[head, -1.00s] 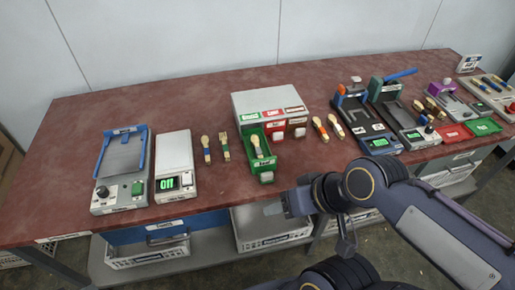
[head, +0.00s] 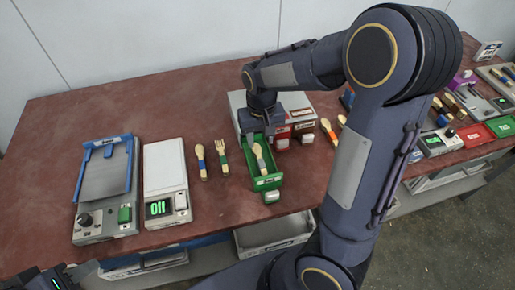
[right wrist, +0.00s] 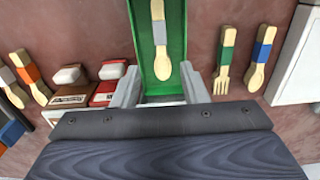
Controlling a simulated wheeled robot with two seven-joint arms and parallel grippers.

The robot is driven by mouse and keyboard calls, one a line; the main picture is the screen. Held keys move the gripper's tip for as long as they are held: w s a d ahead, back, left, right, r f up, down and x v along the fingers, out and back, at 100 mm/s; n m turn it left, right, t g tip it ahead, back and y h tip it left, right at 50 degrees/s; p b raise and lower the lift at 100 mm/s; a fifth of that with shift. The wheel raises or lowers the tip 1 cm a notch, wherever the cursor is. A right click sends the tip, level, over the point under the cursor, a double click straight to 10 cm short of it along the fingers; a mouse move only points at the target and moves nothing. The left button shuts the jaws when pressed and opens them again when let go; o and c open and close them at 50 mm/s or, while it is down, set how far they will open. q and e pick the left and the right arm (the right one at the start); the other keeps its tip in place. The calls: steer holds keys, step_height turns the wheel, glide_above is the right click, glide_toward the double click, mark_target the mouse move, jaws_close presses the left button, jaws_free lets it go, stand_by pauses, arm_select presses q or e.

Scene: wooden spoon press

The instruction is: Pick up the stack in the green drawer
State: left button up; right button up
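The green drawer (head: 267,183) is pulled out of the front of the white cabinet (head: 237,101). In it lies a pale wooden spoon with a grey band (head: 259,158); I cannot tell whether several are stacked. In the right wrist view the spoon (right wrist: 160,40) lies lengthwise in the green drawer (right wrist: 179,40), bowl toward my gripper. My right gripper (right wrist: 161,90) is open, its fingers apart on either side of the drawer, with nothing seen held. My left gripper (head: 58,279) is at the bottom left edge, mostly cut off.
A spoon (head: 201,161) and a fork (head: 222,158) lie left of the drawer. A scale (head: 165,180) and a blue-framed device (head: 106,190) stand further left. Red (head: 282,143) and brown (head: 306,136) drawer fronts are to the right. More spoons lie beyond them.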

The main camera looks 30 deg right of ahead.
mark_target(260, 158)
steer(key=shift+w+f, duration=0.1)
steer(key=shift+f, duration=0.25)
steer(key=f, duration=0.7)
steer(key=shift+s+a+f, duration=0.1)
steer(key=shift+s+a, duration=0.05)
steer(key=shift+s, duration=0.15)
jaws_close()
